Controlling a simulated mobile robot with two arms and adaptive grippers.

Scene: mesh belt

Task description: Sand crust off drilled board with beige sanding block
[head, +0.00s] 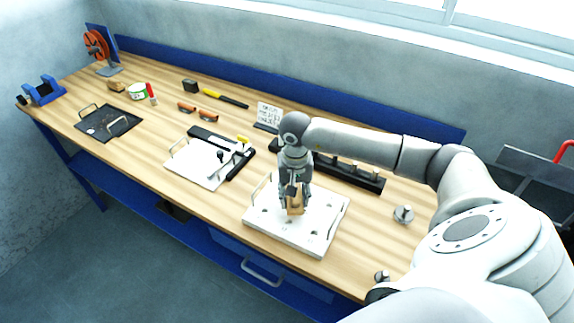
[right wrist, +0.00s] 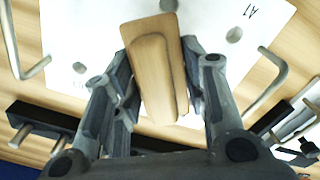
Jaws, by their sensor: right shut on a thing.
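The beige sanding block (head: 295,202) is held upright between the fingers of my right gripper (head: 293,196), just over or on the white drilled board. In the right wrist view the block (right wrist: 152,75) sits between both fingers of the gripper (right wrist: 155,85). The white drilled board (head: 325,215) has round holes, a wire handle at each side and printed marks; it also shows in the right wrist view (right wrist: 95,30). I cannot make out whether the block touches the board. Small grey spots show on the board near the block. My left gripper is not in view.
Left of the board lies a white board (head: 190,165) with dark tools on it. A black tray (head: 108,123) lies farther left. A dark rack (head: 350,174) stands behind my right gripper. A small metal piece (head: 403,214) is at right. Bare wood lies between the boards.

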